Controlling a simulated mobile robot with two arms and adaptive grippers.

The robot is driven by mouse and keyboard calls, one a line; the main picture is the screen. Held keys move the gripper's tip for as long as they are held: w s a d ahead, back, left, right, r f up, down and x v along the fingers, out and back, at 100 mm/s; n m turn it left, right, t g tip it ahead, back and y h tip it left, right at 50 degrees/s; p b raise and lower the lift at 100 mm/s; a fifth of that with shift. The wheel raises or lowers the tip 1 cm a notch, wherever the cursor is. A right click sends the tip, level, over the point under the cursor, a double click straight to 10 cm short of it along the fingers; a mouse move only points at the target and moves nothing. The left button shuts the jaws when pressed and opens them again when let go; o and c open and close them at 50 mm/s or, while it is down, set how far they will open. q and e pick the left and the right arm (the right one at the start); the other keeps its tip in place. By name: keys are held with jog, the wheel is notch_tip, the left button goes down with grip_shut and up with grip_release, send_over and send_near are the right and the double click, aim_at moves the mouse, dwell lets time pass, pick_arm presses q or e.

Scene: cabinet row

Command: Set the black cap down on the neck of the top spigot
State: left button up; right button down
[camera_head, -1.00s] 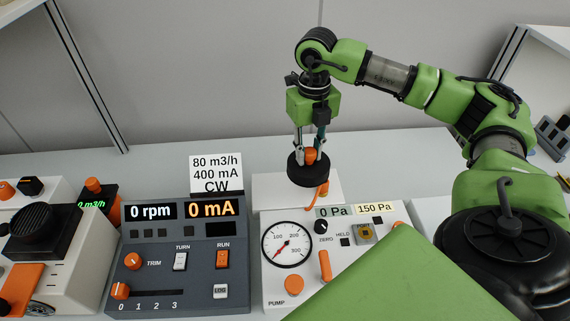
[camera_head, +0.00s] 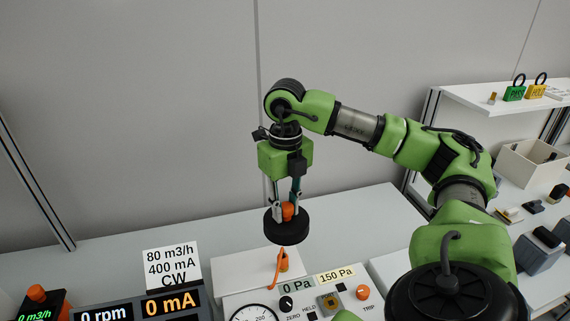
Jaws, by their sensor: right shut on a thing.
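The black cap (camera_head: 287,230) is a wide round disc with an orange knob (camera_head: 288,211) on top. My right gripper (camera_head: 287,208) points down and is shut on this knob, holding the cap level. Below the cap, an orange spigot (camera_head: 283,264) with an orange tube stands at the white pump unit's raised back block (camera_head: 238,268). The cap appears to hang above the spigot, apart from it. The cap's underside and its exact alignment with the neck are hidden. My left gripper is out of view.
The white panel with 0 Pa and 150 Pa displays (camera_head: 337,275) lies in front. A dark panel (camera_head: 120,311) and a label card (camera_head: 172,267) are at left. A shelf with padlocks (camera_head: 515,94) and a bin (camera_head: 528,163) are at right. The bench behind is clear.

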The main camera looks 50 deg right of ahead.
aim_at(285, 204)
jog(key=shift+r+p, duration=2.3)
jog(key=shift+r, duration=0.9)
jog(key=shift+w, duration=0.1)
